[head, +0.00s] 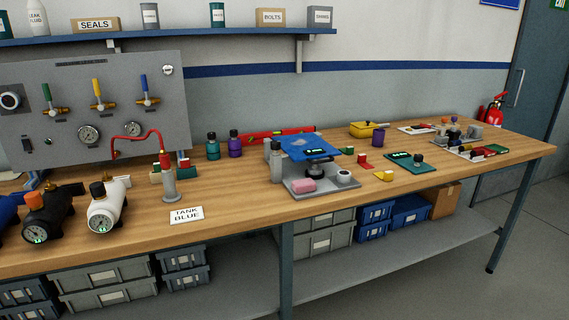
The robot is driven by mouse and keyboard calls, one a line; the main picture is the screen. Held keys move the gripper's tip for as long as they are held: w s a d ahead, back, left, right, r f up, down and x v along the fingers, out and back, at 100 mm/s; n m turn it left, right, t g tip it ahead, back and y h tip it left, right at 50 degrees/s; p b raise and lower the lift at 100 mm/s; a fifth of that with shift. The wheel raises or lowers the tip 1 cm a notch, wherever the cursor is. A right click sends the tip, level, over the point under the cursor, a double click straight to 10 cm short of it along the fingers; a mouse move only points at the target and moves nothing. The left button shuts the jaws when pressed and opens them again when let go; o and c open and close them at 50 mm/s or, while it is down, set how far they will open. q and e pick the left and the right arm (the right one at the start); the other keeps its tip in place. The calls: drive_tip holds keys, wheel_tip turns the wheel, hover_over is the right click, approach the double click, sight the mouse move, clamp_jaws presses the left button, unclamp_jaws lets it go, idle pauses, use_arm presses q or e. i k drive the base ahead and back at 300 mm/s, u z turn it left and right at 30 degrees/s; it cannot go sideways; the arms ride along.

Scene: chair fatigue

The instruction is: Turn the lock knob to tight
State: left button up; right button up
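I see no knob marked as the lock knob, and no "tight" marking is readable. A small fixture with a grey base plate (318,188) stands mid-bench. Neither gripper is in view.
The wooden bench (240,205) also holds gauge tanks (105,208) at left, a red hose stand (168,180), bottles (212,146) and a yellow box (365,129). A valve panel (120,80) stands behind. The bench's front middle is mostly clear; bins (325,240) sit below.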

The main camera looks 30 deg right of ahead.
sight(275, 145)
drive_tip(key=k, duration=0.65)
drive_tip(key=z, duration=0.6)
drive_tip(key=i, duration=0.65)
drive_tip(key=z, duration=0.4)
